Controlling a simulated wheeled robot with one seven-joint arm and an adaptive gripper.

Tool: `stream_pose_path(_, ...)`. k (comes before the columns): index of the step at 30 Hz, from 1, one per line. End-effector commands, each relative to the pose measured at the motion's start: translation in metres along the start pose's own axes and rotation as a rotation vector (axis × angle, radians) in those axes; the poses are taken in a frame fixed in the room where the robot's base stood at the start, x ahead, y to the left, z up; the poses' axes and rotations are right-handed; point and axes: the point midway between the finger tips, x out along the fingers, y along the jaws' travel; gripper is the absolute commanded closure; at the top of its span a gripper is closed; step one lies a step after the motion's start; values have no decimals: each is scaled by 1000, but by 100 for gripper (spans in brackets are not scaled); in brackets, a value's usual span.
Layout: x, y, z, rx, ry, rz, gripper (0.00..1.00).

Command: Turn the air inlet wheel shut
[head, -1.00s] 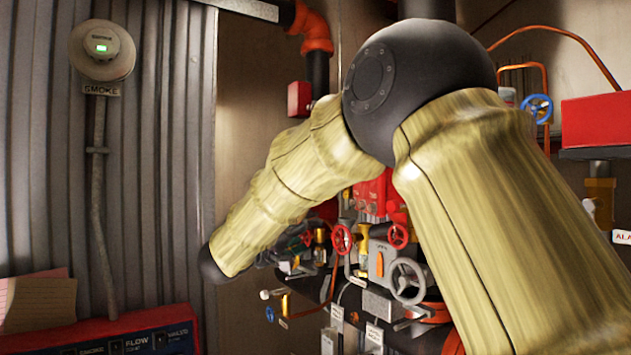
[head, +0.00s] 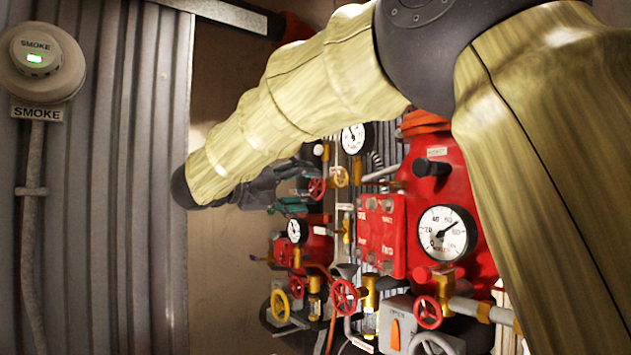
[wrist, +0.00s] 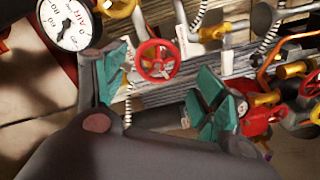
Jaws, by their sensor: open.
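My gripper (head: 288,205) has teal fingertips and is open and empty. In the wrist view, the fingertips of my gripper (wrist: 166,86) stand apart on either side of a small red spoked wheel (wrist: 158,61). The wheel appears beyond the fingertips; I cannot tell any contact. In the head view, a small red wheel (head: 316,188) is just right of my gripper, on brass fittings. A tag (wrist: 188,46) beside the wheel in the wrist view is too small to read, so I cannot tell which wheel is the air inlet. My forearm hides part of the upper pipework.
A white gauge (head: 447,233) sits on red pipework, and another gauge (wrist: 65,22) is left of the fingers. The wall (head: 225,270) left of the pipework is bare.

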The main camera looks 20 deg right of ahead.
Motion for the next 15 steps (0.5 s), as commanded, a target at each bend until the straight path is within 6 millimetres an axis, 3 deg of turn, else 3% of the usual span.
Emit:
stream_pose_path(6, 28, 3, -2, 1, 0, -1, 29)
stream_pose_path(15, 41, 0, -2, 2, 4, -2, 29)
